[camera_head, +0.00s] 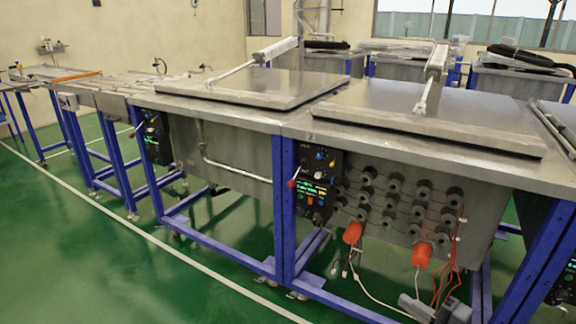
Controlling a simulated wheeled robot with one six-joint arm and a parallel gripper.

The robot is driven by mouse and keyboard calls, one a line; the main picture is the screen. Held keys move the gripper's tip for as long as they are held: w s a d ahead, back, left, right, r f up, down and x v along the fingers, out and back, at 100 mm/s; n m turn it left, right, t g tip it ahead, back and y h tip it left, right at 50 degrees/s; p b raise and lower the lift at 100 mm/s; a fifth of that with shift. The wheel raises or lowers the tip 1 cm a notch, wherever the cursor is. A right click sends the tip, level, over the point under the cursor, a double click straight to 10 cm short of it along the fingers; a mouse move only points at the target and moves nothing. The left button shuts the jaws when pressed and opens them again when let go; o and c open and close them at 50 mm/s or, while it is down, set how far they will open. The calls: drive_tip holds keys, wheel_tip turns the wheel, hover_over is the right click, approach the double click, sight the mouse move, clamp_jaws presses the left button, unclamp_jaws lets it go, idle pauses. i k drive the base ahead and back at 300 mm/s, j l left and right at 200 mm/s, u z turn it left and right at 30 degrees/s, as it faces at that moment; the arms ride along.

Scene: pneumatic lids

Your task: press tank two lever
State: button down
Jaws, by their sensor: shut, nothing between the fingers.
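Two steel tanks stand side by side on blue frames, each with a flat lid lying shut on top. The near right lid (430,122) and the left lid (248,86) each carry a pneumatic arm. A control panel (316,183) with green displays sits at the front between the tanks, and a small red-tipped lever (291,184) sticks out at its left. A second panel (156,137) is on the left tank, with another red-tipped lever (132,134). A small mark, perhaps a digit, sits above the middle panel; I cannot read it surely. My gripper is not in view.
Several dark round fittings (393,186) and two orange plugs (353,232) with wires jut from the right tank's front. A grey box (416,306) sits low at the bottom right. Open green floor (110,265) lies in front at left. More lidded tanks stand behind.

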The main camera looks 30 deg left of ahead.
sight(290, 184)
drive_tip(key=i+j, duration=1.1)
drive_tip(key=j, duration=0.25)
drive_tip(key=u, duration=0.05)
